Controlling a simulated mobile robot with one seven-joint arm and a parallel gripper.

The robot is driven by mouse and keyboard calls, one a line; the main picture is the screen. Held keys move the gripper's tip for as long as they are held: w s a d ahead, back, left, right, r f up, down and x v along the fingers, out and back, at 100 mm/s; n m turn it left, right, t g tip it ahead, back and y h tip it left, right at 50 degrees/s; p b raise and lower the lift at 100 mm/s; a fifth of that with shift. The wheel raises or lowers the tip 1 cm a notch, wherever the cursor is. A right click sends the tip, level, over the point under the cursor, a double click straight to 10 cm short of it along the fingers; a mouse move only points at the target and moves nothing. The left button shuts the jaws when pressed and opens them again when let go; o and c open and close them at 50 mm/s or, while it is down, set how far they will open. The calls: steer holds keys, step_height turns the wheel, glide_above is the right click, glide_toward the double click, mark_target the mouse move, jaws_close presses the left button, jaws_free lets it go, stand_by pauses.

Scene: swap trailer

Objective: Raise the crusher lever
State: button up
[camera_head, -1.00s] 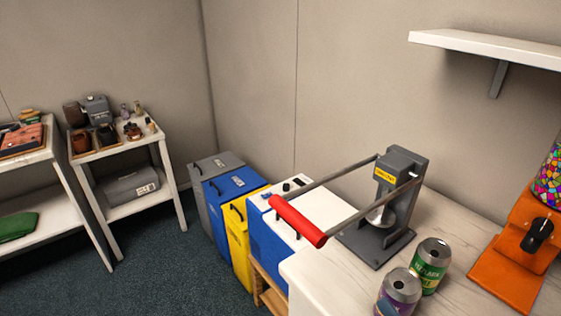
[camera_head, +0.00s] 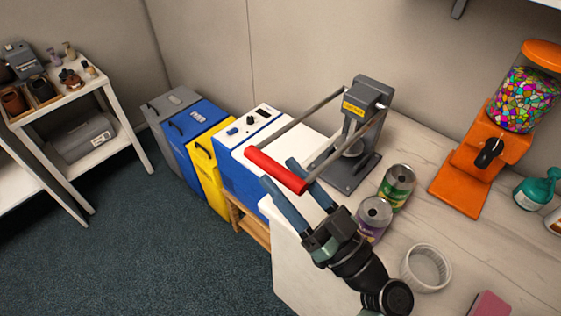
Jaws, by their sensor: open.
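The can crusher (camera_head: 358,135) is a dark grey upright press with a yellow label, standing on the white counter. Its lever is two grey rods joined by a red handle (camera_head: 275,170), which sticks out to the left past the counter's edge. The lever slopes down a little from the crusher toward the handle. My gripper (camera_head: 284,183) is open, with its two blue-grey fingers pointing up and left at the handle. One finger shows on each side of the handle's right part in the picture. I cannot tell whether either finger touches it.
A green can (camera_head: 397,186) and a purple can (camera_head: 373,218) stand close right of my gripper. A white ramekin (camera_head: 427,267) and an orange candy dispenser (camera_head: 480,160) are farther right. Blue, yellow and grey bins (camera_head: 208,150) stand left of the counter. The floor at left is clear.

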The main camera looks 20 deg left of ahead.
steer(key=shift+x, duration=0.9)
jaws_close()
stand_by(0.8)
